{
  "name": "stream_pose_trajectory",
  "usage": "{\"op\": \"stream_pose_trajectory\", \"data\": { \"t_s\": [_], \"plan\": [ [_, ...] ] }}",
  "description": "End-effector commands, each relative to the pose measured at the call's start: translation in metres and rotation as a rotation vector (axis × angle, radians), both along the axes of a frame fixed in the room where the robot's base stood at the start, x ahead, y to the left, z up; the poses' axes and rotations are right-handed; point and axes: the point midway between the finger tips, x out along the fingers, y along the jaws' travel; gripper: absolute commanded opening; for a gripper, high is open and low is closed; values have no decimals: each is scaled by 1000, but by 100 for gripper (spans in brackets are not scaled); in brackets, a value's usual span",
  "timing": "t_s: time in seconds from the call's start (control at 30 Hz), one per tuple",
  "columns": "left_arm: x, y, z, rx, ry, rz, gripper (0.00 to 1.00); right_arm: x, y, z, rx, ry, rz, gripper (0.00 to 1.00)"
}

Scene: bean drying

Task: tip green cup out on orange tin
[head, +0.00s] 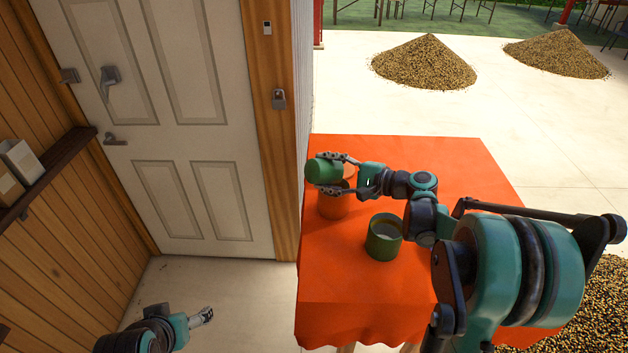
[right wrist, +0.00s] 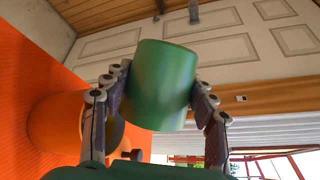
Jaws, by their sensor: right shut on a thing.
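My right gripper (head: 338,173) is shut on a green cup (head: 320,170). The cup is tipped onto its side, above the orange tin (head: 333,205) and partly covering it. The tin stands on the table; its inside is mostly hidden in the head view. In the right wrist view the green cup (right wrist: 160,85) sits between both fingers, with the tin (right wrist: 62,125) behind at the lower left. I cannot see whether anything is leaving the cup. My left gripper (head: 205,316) is low at the left, away from the table, its fingers too small to judge.
A second, darker green cup (head: 383,240) stands upright on the orange-covered table (head: 340,290), with something pale grey inside. A white door (head: 190,120) and wooden wall are at the left. Bean piles (head: 425,62) lie on the floor beyond. The table's front left is clear.

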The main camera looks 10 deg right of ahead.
Motion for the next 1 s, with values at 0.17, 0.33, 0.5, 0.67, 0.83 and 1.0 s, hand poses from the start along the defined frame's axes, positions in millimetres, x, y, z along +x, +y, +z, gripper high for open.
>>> {"op": "stream_pose_trajectory", "data": {
  "t_s": [0.17, 0.33, 0.5, 0.67, 0.83, 1.0],
  "plan": [
    [0, 0, 0, 0, 0, 0, 78, 0, 0, 0, 0, 0, 0, 21],
    [0, 0, 0, 0, 0, 0, 78, 0, 0, 0, 0, 0, 0, 21],
    [0, 0, 11, 0, 0, 0, 78, -1, 4, 7, -65, -21, 1, 21],
    [0, 0, 27, 0, 0, 0, 78, -4, 12, 11, -214, -69, 2, 21],
    [0, 0, 26, 0, 0, 0, 78, -4, 12, 8, -249, -82, -1, 21],
    [0, 0, 28, 0, 0, 0, 78, -5, 14, 7, -279, -91, 1, 21]
  ]
}}
